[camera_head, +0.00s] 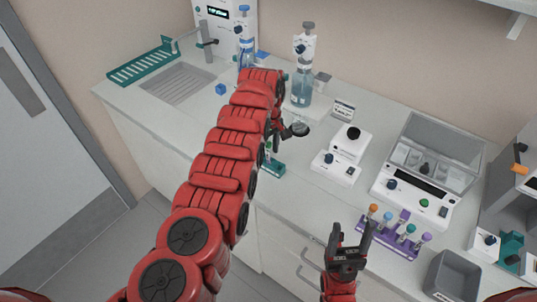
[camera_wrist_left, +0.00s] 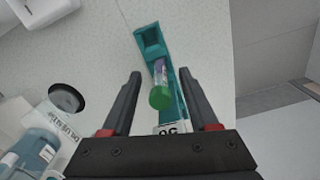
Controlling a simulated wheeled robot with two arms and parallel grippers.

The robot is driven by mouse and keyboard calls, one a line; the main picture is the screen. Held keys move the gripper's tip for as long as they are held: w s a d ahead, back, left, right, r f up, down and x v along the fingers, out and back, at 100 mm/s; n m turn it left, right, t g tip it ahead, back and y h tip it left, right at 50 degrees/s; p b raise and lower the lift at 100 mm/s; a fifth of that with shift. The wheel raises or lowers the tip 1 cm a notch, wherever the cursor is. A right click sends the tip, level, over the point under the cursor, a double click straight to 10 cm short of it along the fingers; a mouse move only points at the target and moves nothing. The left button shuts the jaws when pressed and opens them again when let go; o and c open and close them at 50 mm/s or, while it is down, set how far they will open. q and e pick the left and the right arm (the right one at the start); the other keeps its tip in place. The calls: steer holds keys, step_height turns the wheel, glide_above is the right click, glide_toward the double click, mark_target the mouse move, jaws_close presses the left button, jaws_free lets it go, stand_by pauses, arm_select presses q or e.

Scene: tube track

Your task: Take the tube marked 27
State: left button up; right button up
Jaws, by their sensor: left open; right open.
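A green-capped tube (camera_wrist_left: 160,92) with a pale label lies along a teal holder (camera_wrist_left: 150,38) in the left wrist view. Its marking is not legible to me. A partly covered white tag with dark characters is at the holder's near end. My left gripper (camera_wrist_left: 160,75) is open, with its fingers to either side of the tube and not closed on it. In the head view the teal holder (camera_head: 272,168) is partly hidden by my left arm. My right gripper (camera_head: 349,228) is open and empty, in front of a purple rack (camera_head: 397,249) of several tubes with coloured caps; no number is readable on them.
A white device (camera_head: 337,168) with a black top stands right of the teal holder, and a lidded instrument (camera_head: 428,170) farther right. Bottles with pump tops (camera_head: 302,90) stand behind. A grey bin (camera_head: 450,275) is at the lower right. A sink (camera_head: 182,85) is at the left.

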mark_target(269, 143)
arm_select(q)
jaws_close()
stand_by(0.3)
steer(key=shift+r, duration=0.5)
step_height(269, 143, up, 3)
steer(key=shift+s+d+r+p, duration=0.1)
steer(key=shift+s+d+p, duration=0.05)
steer(key=shift+p, duration=0.95)
steer(key=s+a+p, duration=0.3)
steer(key=s+p, duration=1.1)
steer(key=s, duration=0.1)
steer(key=shift+s+a+r, duration=0.2)
steer(key=shift+s+r, duration=0.05)
steer(key=shift+r, duration=0.2)
